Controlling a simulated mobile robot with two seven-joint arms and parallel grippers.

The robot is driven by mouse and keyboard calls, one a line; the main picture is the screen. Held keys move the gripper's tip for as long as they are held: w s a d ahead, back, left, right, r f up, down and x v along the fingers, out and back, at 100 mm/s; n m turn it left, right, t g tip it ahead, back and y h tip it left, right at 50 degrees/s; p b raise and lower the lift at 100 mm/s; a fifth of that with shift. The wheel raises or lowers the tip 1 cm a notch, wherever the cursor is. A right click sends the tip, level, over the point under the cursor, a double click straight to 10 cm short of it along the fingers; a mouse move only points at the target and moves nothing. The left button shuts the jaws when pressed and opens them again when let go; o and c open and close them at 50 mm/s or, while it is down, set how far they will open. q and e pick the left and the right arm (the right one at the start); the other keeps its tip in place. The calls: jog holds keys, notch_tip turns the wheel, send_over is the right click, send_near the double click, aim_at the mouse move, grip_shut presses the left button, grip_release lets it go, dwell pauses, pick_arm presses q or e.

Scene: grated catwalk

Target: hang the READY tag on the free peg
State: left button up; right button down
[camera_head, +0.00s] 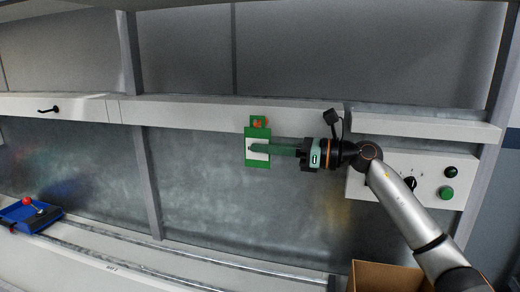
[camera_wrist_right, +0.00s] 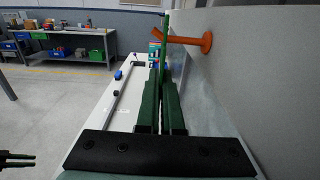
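The green tag (camera_head: 267,133) with a white panel hangs upright in front of the white rail; its lettering is not readable. My right gripper (camera_head: 252,148) is shut on its lower part, coming from the right; its green fingers also fill the middle of the wrist view (camera_wrist_right: 160,105). An orange peg (camera_head: 260,122) shows at the tag's top opening. In the wrist view the peg (camera_wrist_right: 190,40) juts from the wall, its upturned tip beyond the edge-on tag (camera_wrist_right: 165,45), so it appears to pass through the opening. A dark two-pronged shape (camera_wrist_right: 15,160), perhaps my left gripper, is unclear.
A control box (camera_head: 430,172) with a green button and black knobs is right of the tag. A cardboard box (camera_head: 385,277) stands below it. A black handle (camera_head: 48,109) is on the left rail. A blue tray (camera_head: 28,215) lies at lower left.

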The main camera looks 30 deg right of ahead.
jog(key=shift+s+a+r, duration=0.3)
jog(key=shift+a+r, duration=0.05)
jog(key=shift+s+a, duration=0.15)
jog(key=shift+s+a, duration=0.1)
jog(key=shift+a, duration=0.05)
jog(key=shift+a+f, duration=0.1)
jog(key=shift+a, duration=0.05)
jog(key=shift+s+b, duration=0.15)
jog(key=shift+b, duration=0.15)
jog(key=shift+s+a+b, duration=0.55)
jog(key=shift+s+a, duration=0.15)
jog(key=shift+a, duration=0.25)
jog(key=shift+s+a, duration=0.15)
jog(key=shift+s, duration=0.05)
jog(key=shift+s+a+b, duration=0.35)
jog(key=shift+a, duration=0.1)
